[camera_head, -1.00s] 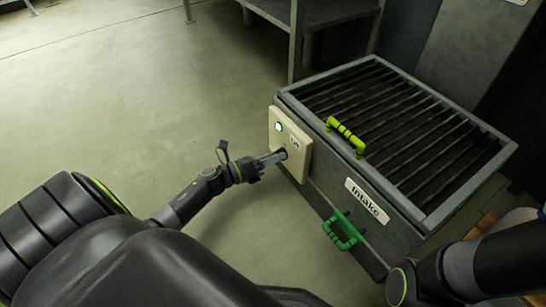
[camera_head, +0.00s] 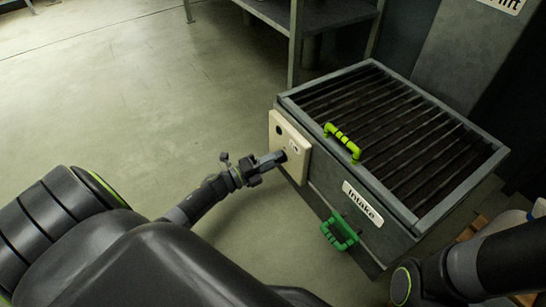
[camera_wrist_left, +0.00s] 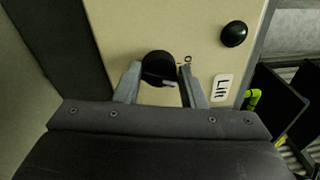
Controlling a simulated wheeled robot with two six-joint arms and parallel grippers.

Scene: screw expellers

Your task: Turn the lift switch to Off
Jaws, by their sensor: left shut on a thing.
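The lift switch is a round black knob (camera_wrist_left: 158,66) on a cream panel (camera_wrist_left: 200,25), which also shows on the box's left side in the head view (camera_head: 291,138). A label reading "Lift" (camera_wrist_left: 222,88) and a dark round lamp (camera_wrist_left: 234,34) are on the panel. My left gripper (camera_head: 277,158) reaches the panel, and in the wrist view its fingers (camera_wrist_left: 161,77) are shut on the knob, one on each side. A pale mark shows on the knob's lower right edge; the lettering beside it is partly hidden. My right gripper is out of view.
The floor to the left is clear.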

